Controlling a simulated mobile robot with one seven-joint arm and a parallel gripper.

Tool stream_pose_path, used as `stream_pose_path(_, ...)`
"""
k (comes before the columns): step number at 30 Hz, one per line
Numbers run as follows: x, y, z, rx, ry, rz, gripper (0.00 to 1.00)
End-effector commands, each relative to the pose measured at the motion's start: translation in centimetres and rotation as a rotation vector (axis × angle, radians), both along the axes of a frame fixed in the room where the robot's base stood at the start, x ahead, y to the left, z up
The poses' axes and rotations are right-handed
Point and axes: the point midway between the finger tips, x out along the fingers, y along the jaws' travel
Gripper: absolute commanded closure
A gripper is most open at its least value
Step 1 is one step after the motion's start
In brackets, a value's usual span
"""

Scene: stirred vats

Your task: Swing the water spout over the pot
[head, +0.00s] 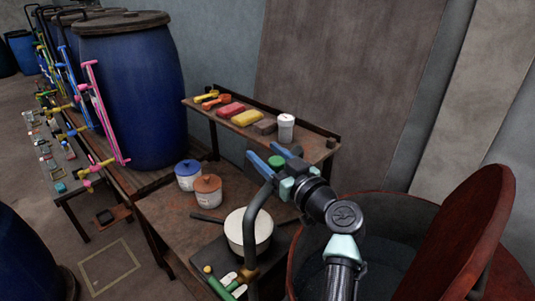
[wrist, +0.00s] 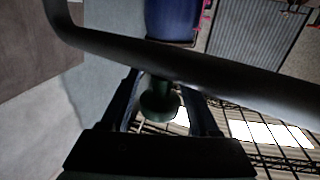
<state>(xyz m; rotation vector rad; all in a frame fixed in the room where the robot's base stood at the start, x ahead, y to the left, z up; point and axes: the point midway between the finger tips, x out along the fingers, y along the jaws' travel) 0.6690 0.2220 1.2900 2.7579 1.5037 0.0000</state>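The pale pot (head: 240,228) stands on a dark plate on the low brown table. The water spout (head: 252,225) is a grey bent pipe that rises in front of the pot and curves up and right towards my gripper. In the wrist view the pipe (wrist: 205,68) crosses close to the camera. My gripper (head: 261,150) has its two blue fingers apart, beyond the pot in the picture. A green round piece (head: 277,161) shows between the fingers; it also shows in the wrist view (wrist: 160,105), with gaps beside it. Whether it belongs to the spout is unclear.
A blue-lidded jar (head: 188,175) and an orange-lidded jar (head: 207,190) stand left of the pot. A shelf (head: 190,106) behind holds several small items and a white container (head: 286,127). A red-lidded vat (head: 465,245) stands close on the right. A blue barrel (head: 135,95) stands behind.

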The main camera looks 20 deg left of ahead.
Motion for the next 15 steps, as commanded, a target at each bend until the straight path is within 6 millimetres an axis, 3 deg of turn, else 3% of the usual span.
stream_pose_path(2,-0.01,-0.02,0.0,0.0,0.0,0.0,0.55)
stream_pose_path(9,-0.01,-0.03,0.02,0.0,0.0,0.0,0.98)
stream_pose_path(15,-0.01,-0.04,0.02,0.0,0.0,0.0,1.0)
